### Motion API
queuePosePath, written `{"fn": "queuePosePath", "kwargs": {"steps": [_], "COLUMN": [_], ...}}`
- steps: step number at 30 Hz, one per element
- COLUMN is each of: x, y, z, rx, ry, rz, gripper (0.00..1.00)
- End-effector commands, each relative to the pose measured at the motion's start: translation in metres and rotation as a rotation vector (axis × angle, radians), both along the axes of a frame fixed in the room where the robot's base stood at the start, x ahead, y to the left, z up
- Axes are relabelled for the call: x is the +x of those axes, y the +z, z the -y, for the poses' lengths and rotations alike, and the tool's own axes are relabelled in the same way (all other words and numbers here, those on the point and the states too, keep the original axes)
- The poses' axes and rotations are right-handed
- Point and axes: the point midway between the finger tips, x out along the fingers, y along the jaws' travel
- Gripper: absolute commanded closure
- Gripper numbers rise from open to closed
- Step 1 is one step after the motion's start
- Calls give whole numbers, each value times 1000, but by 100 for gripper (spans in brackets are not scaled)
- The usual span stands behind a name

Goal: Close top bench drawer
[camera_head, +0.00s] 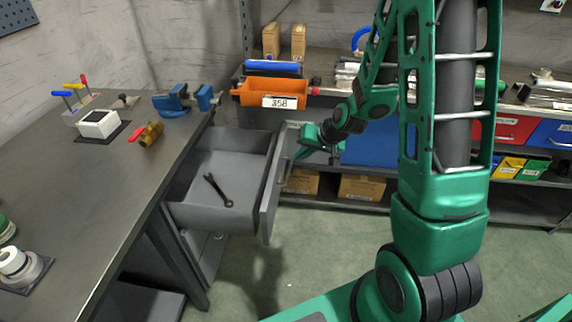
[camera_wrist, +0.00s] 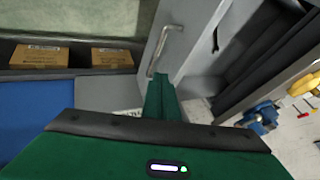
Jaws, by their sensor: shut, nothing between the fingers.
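The top bench drawer (camera_head: 248,216) is pulled out from under the grey workbench (camera_head: 150,178). A dark wrench (camera_head: 217,190) lies inside it. The drawer front faces right and carries a bar handle (camera_head: 284,172). My gripper (camera_head: 303,152) is shut and empty, close to the upper far part of the drawer front; I cannot tell if it touches. In the wrist view my gripper (camera_wrist: 160,88) shows its fingers together, just below the handle (camera_wrist: 166,48) and next to the drawer front (camera_wrist: 172,50). The wrench (camera_wrist: 215,40) shows partly there.
On the bench are a blue vise (camera_head: 180,99), a brass valve (camera_head: 152,134) and a white block (camera_head: 98,123). Behind stands a shelf with an orange bin (camera_head: 270,93), a blue bin (camera_head: 370,149) and cardboard boxes (camera_head: 361,187). The floor (camera_head: 320,245) right of the drawer is clear.

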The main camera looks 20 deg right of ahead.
Motion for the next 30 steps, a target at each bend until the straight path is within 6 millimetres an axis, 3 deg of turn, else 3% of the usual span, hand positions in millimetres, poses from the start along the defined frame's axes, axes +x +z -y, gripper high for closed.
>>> {"fn": "queuePosePath", "kwargs": {"steps": [8, 21, 30], "x": [12, 46, 61], "y": [-13, -62, -82], "z": [-6, -20, -25], "rx": [15, 13, 13], "ry": [-7, -5, -7], "rz": [16, 15, 17], "gripper": [100, 100, 100]}}
